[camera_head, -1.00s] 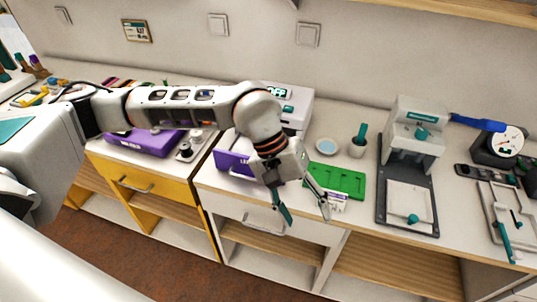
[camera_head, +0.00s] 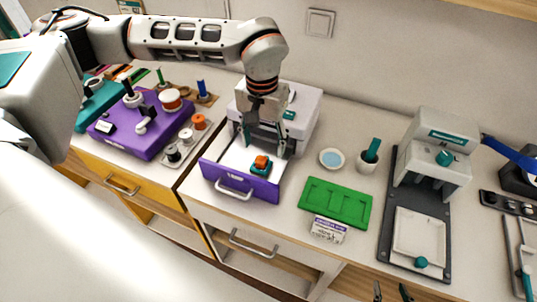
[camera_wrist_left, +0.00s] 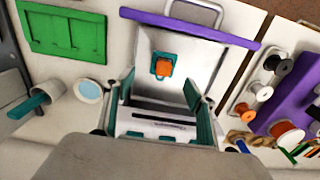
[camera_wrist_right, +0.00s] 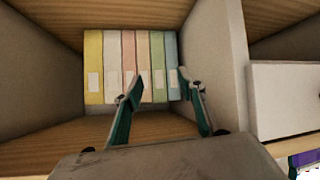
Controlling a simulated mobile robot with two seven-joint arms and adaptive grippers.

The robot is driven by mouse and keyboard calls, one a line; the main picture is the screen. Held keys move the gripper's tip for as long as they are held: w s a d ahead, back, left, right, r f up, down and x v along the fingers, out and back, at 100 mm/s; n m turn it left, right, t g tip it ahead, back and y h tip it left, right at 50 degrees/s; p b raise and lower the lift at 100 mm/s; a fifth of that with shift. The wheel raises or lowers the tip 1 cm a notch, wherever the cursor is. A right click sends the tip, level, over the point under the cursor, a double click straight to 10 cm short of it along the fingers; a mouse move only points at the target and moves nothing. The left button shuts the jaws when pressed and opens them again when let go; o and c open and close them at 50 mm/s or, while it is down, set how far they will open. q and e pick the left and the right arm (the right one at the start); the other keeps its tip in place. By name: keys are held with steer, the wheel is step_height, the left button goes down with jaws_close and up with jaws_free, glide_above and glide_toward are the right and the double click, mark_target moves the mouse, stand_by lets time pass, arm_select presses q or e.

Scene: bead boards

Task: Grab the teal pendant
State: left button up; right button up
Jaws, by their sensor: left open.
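A teal piece (camera_head: 259,171) with an orange block (camera_head: 262,161) on top lies in the pulled-out drawer with a purple front (camera_head: 236,182); it looks like the teal pendant. It also shows in the left wrist view (camera_wrist_left: 155,70), teal around the orange. My left gripper (camera_head: 265,143) points down over the back of the drawer, open and empty, with the pendant forward of its fingers. In the left wrist view the fingers (camera_wrist_left: 158,95) stand wide apart, short of the pendant. My right gripper (camera_wrist_right: 160,80) is open and empty, facing a shelf compartment; its tips show at the head view's bottom edge (camera_head: 390,292).
A white machine (camera_head: 303,105) stands behind the drawer. A green tray (camera_head: 336,203), blue dish (camera_head: 332,158) and white cup (camera_head: 366,166) are to the right. A purple board (camera_head: 150,140) with spools is left. Several pastel binders (camera_wrist_right: 130,60) fill the shelf.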

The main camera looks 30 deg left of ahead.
mark_target(259, 161)
arm_select(q)
steer(key=shift+s+f, duration=0.4)
steer(key=shift+f, duration=0.75)
steer(key=f, duration=0.4)
steer(key=shift+s+a+f, duration=0.1)
steer(key=shift+s+a, duration=0.1)
steer(key=shift+a, duration=0.15)
steer(key=shift+w+f, duration=0.1)
steer(key=shift+f, duration=0.35)
steer(key=c, duration=1.2)
arm_select(e)
steer(key=shift+s, duration=0.55)
